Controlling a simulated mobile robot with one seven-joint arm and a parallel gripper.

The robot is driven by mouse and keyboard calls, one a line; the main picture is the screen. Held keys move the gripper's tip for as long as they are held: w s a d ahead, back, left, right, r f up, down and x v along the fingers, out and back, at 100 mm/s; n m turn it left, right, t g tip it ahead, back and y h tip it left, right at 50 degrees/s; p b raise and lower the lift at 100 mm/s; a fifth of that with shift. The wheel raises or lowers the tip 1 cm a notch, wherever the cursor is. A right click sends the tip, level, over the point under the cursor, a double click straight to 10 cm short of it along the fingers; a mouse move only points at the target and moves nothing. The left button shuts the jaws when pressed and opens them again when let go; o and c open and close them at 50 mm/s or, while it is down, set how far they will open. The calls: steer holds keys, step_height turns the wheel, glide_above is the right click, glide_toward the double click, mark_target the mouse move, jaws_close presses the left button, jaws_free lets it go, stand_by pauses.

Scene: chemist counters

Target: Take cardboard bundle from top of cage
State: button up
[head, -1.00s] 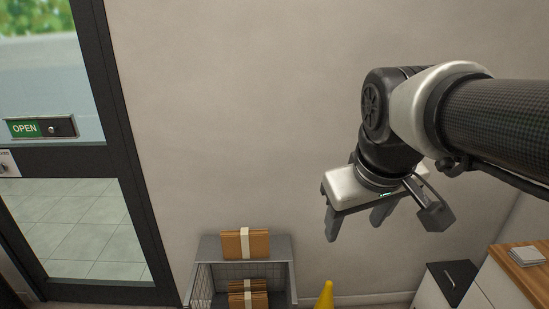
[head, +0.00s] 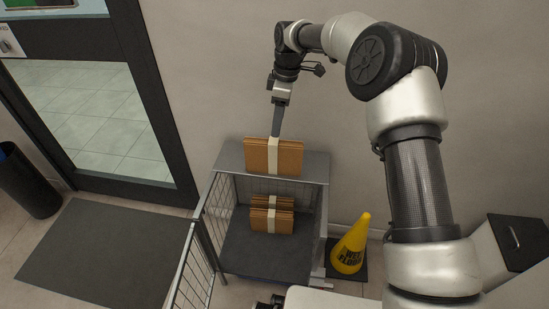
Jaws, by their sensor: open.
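A brown cardboard bundle (head: 288,157) with a white band stands upright on the grey top shelf of the wire cage (head: 230,158). My gripper (head: 277,128) is at the bundle's top edge, fingers pointing down. It is seen edge-on, and one finger shows, its tip at or just behind the bundle's upper edge. Whether it touches the bundle I cannot tell. More banded cardboard bundles (head: 284,222) stand inside the cage, below the top shelf.
A yellow wet-floor cone (head: 350,245) stands right of the cage. A white cabinet with a dark top (head: 520,240) is at the far right. A dark mat (head: 95,250) and a black bin (head: 28,182) lie left, by the glass door. The wall is close behind the cage.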

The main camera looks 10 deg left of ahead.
mark_target(272, 156)
steer(key=f+b, duration=0.1)
steer(key=f, duration=0.4)
steer(key=a+f+b, duration=0.1)
steer(key=f, duration=0.5)
steer(key=a+f+b, duration=0.1)
steer(key=f, duration=0.4)
steer(key=shift+f+b, duration=0.35)
steer(key=shift+b, duration=0.05)
steer(key=c, duration=1.3)
steer(key=shift+c, duration=0.3)
steer(key=shift+r, duration=0.15)
